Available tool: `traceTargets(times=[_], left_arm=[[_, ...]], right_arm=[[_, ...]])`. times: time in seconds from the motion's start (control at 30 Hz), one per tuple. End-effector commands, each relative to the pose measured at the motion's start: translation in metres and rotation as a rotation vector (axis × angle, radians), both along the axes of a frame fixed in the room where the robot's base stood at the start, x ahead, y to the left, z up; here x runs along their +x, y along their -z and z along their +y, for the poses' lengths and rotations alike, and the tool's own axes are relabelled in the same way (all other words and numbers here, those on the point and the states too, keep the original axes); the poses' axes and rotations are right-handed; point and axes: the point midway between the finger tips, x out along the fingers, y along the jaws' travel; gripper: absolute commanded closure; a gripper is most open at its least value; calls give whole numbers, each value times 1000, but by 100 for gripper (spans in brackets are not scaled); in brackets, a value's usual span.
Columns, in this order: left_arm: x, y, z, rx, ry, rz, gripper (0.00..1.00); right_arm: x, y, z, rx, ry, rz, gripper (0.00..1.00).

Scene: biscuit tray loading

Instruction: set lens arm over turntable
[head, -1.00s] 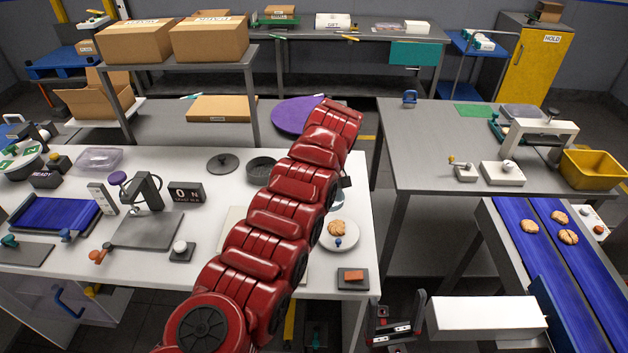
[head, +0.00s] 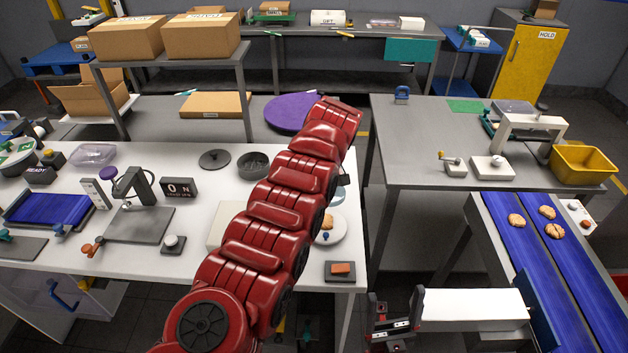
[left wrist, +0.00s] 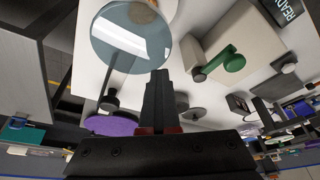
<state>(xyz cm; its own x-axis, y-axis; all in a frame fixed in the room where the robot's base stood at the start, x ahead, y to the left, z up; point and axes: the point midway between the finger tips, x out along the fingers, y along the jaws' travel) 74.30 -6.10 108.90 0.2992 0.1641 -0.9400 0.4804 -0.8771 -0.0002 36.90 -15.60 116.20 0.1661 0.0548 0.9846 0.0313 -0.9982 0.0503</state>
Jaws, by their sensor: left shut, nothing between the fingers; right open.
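The turntable (head: 338,236) is a pale round plate with a biscuit (head: 327,222) on it, near the right end of the white table, partly behind my left arm. The lens (left wrist: 120,42), a bluish glass disc on a thin arm (left wrist: 118,83), fills the upper left of the left wrist view. Its pivot post (left wrist: 109,101) stands below it. My left gripper (left wrist: 158,75) is shut and empty, its fingertips just below the lens rim in that view; contact cannot be told. My left arm hides that gripper in the head view. My right gripper (head: 394,328) is open, away from the table.
A pale box with a green crank (left wrist: 232,61) stands right of the lens in the wrist view. A grey table (head: 430,140) and a blue conveyor (head: 530,260) are to the right.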

Motion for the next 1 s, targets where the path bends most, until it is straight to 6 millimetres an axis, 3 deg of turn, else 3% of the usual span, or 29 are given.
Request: traceTargets(times=[0.47,0.63,0.8,0.93,1.0], left_arm=[[-1,0,-5,-6,9,1,100],[4,0,7,-7,6,0,100],[15,-1,34,-6,-1,-1,100],[9,-33,25,-4,4,0,100],[6,-56,20,-5,5,-1,100]], right_arm=[[0,1,0,0,0,0,18],[0,7,0,0,0,0,18],[0,19,0,0,0,0,18],[0,18,0,0,0,0,18],[0,2,0,0,0,0,18]])
